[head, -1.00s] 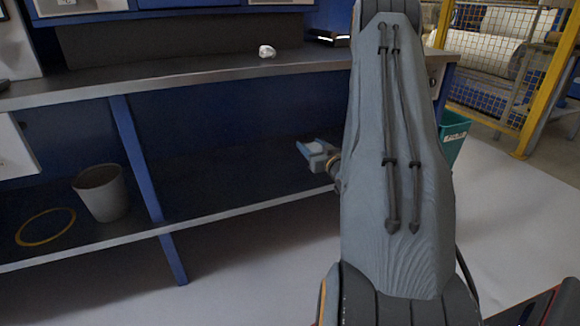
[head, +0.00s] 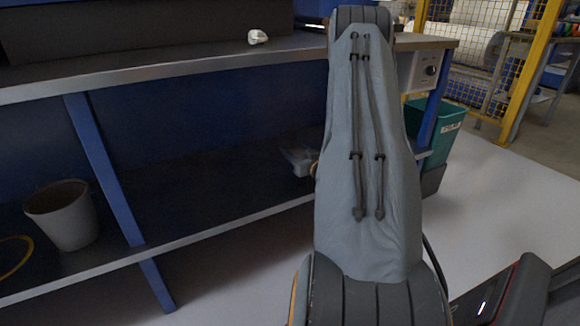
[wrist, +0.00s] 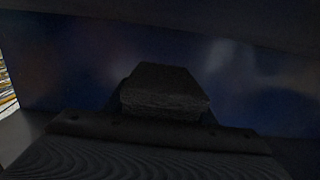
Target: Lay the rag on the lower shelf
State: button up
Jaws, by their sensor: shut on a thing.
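The lower shelf (head: 215,200) is a dark board with a pale front edge under the workbench. My gripper (head: 300,160) reaches in under the bench top, above the right part of this shelf, partly hidden by my arm. In the wrist view a dark, rough, block-like bundle, apparently the folded rag (wrist: 165,88), sits at the end of my gripper, which is shut on it. The view is very dark, so its colour and the fingertips are unclear. I cannot tell whether the rag touches the shelf.
A grey bin (head: 62,215) and a yellow ring (head: 14,258) are on the shelf left of a blue leg (head: 105,180). A small white object (head: 257,37) lies on the bench top (head: 190,65). A teal bin (head: 450,130) stands right. The shelf's middle looks clear.

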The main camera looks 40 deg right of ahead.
aim_at(311, 188)
jog(key=shift+f+b, duration=1.1)
jog(key=shift+f, duration=1.9)
jog(key=shift+f, duration=0.15)
jog(key=o, duration=1.1)
jog(key=shift+r, duration=0.2)
jog(key=p+v, duration=0.5)
jog(key=v, duration=0.7)
jog(key=shift+f, duration=0.1)
